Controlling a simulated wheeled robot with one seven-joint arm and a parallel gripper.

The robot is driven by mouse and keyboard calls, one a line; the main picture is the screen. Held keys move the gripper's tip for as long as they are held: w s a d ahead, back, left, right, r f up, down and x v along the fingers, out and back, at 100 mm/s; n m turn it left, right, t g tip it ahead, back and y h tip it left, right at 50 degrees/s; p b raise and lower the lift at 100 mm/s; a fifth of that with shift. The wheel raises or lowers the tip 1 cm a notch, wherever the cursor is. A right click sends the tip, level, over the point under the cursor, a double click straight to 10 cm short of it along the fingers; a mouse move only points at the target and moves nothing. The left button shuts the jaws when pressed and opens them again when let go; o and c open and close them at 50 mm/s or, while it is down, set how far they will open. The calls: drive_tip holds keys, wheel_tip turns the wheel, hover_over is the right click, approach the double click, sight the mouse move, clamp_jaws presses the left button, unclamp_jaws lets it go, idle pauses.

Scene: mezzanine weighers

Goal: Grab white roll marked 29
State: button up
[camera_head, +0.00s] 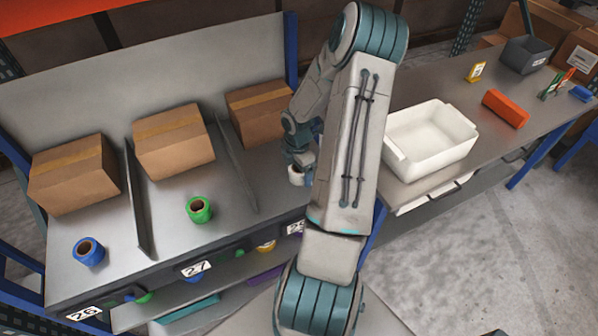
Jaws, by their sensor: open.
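A white roll (296,176) stands on the grey shelf deck, close to the left side of my arm. My gripper (300,163) is open, pointing down right at the white roll. My arm hides part of both, and I cannot tell if the fingers touch the roll. A label (295,228) on the shelf's front edge below is partly covered by my arm; its full number cannot be read.
A green roll (199,210) stands above label 27 and a blue roll (89,251) above label 26. Thin dividers (236,163) separate the bays, with cardboard boxes (172,140) behind. At right, a table holds a white bin (398,160) and an orange block (505,108).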

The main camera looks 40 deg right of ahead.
drive_tip(key=c, duration=1.2)
drive_tip(key=shift+o, duration=0.2)
